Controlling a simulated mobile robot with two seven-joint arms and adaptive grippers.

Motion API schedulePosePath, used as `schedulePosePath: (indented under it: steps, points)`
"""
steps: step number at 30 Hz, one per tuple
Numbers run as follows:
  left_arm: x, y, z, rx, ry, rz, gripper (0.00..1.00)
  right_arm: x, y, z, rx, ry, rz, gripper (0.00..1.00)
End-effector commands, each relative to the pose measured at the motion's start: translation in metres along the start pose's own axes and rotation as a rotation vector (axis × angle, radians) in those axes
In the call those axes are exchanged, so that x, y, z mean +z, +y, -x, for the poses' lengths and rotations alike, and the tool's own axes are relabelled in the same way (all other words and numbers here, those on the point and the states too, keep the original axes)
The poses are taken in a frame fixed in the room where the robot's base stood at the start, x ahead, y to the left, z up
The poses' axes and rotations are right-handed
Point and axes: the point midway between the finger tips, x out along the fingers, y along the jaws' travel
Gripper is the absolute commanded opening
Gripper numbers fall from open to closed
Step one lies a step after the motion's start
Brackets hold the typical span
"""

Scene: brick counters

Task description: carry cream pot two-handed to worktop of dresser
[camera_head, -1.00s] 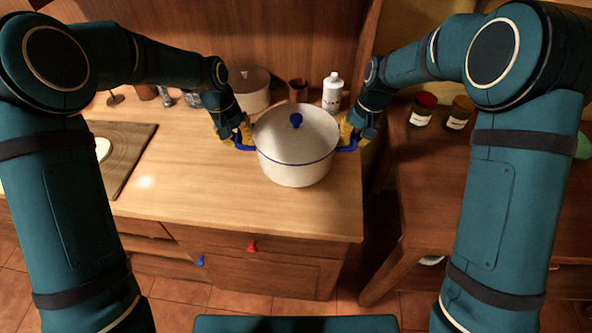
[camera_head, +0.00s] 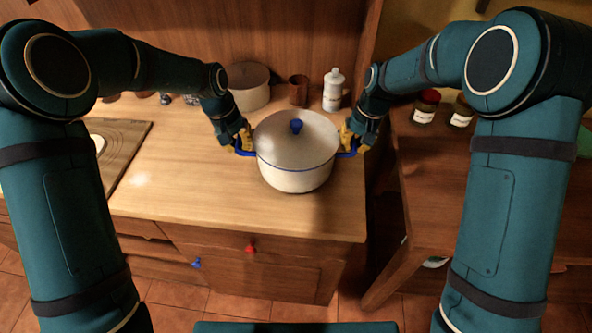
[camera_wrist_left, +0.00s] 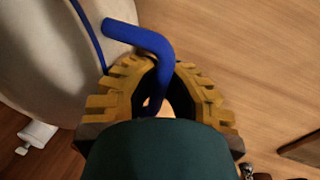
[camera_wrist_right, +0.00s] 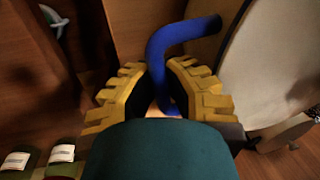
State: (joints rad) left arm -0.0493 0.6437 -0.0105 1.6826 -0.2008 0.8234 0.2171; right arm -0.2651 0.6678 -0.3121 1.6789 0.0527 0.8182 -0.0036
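The cream pot (camera_head: 290,178), with a lid, blue knob and blue rim line, is upright over the front right of the light wooden worktop (camera_head: 215,215). I cannot tell whether its base touches the wood. My left gripper (camera_head: 243,143) has its yellow fingers closed around the left blue handle, which also shows in the left wrist view (camera_wrist_left: 150,40). My right gripper (camera_head: 350,140) has its fingers closed around the right blue handle, seen in the right wrist view (camera_wrist_right: 175,40). The pot's far side is hidden.
Behind the pot stand another pale pot (camera_head: 250,88), a brown cup (camera_head: 298,90) and a white bottle (camera_head: 333,92). A board (camera_head: 125,150) lies at left. Right, across a gap, a darker wooden surface (camera_head: 460,190) holds jars (camera_head: 425,107) at its back; its front is clear.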

Motion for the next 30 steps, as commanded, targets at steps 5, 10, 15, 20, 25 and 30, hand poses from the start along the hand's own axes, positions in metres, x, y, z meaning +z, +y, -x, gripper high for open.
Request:
schedulePosePath:
  steps: [5, 10, 15, 20, 25, 30]
  points:
    - [-0.002, -0.008, -0.007, -0.007, 0.005, 0.010, 0.00, -0.001, 0.008, -0.008, 0.007, 0.003, -0.007, 0.00]
    - [-0.001, -0.010, -0.013, -0.008, 0.002, 0.010, 0.18, 0.000, 0.009, -0.013, 0.008, 0.001, -0.008, 0.18]
    - [-0.001, -0.007, -0.012, -0.005, 0.002, 0.006, 0.37, 0.000, 0.007, -0.012, 0.005, 0.001, -0.005, 0.36]
    - [0.000, -0.005, -0.012, -0.003, 0.001, 0.004, 0.37, 0.000, 0.005, -0.012, 0.003, 0.000, -0.003, 0.36]
    - [-0.001, -0.004, -0.003, -0.002, 0.003, 0.003, 0.37, 0.000, 0.004, -0.012, 0.002, 0.000, -0.002, 0.36]
    - [-0.001, -0.005, 0.021, -0.002, 0.005, 0.003, 0.37, 0.000, 0.004, -0.012, 0.001, 0.000, -0.001, 0.36]
